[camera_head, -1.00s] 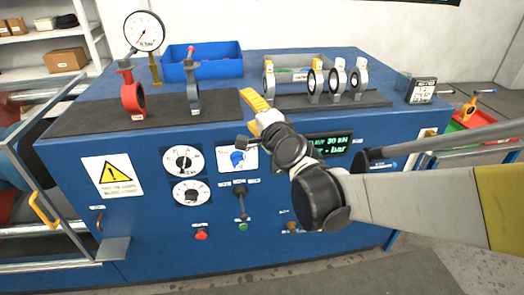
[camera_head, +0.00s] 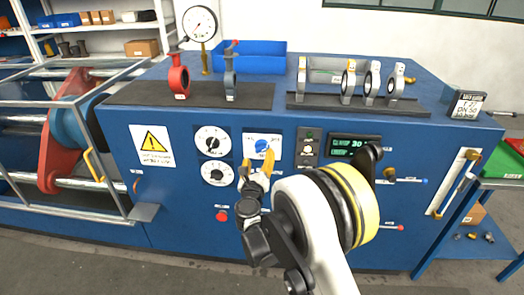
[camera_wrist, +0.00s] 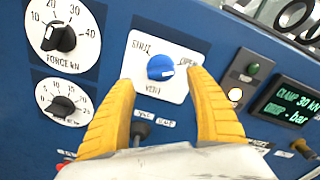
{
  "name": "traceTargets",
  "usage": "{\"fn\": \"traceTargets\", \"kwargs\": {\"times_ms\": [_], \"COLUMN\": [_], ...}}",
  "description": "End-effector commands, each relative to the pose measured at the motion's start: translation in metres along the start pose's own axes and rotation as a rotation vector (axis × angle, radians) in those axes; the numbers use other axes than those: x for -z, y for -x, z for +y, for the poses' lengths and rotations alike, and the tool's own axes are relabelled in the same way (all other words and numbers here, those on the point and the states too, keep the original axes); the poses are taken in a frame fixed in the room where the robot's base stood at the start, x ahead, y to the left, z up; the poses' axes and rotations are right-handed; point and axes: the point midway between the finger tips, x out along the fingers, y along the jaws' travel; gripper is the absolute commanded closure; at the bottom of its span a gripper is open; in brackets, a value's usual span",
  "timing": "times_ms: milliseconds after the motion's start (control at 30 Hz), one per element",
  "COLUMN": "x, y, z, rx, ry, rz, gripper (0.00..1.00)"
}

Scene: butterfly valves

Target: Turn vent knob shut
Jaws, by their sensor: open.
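The vent knob (camera_head: 262,145) is a round blue knob on a white plate on the front of the blue bench. In the wrist view the vent knob (camera_wrist: 159,66) has a white mark at its lower right, on the side of the OPEN label; the SHUT label is at upper left. My gripper (camera_head: 257,169) has yellow fingers and is open and empty, just in front of and below the knob in the head view. In the wrist view my gripper (camera_wrist: 160,80) has one finger on each side of the knob plate. I see no contact with the knob.
Two black dials (camera_head: 212,140) sit left of the knob plate. A push-button panel (camera_head: 308,147) and a lit display (camera_head: 352,146) sit to its right. A red button (camera_head: 222,216) is lower left. Valves and a pressure gauge (camera_head: 200,23) stand on the bench top.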

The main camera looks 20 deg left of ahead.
Motion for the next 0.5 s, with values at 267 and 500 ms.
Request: {"fn": "traceTargets", "kwargs": {"times_ms": [267,500], "x": [0.002,0.0], "y": [-0.051,-0.068], "z": [0.001,0.0], "rx": [0.0,-0.001], "ry": [0.002,0.002], "rz": [-0.001,-0.002], "gripper": [0.35,0.35]}}
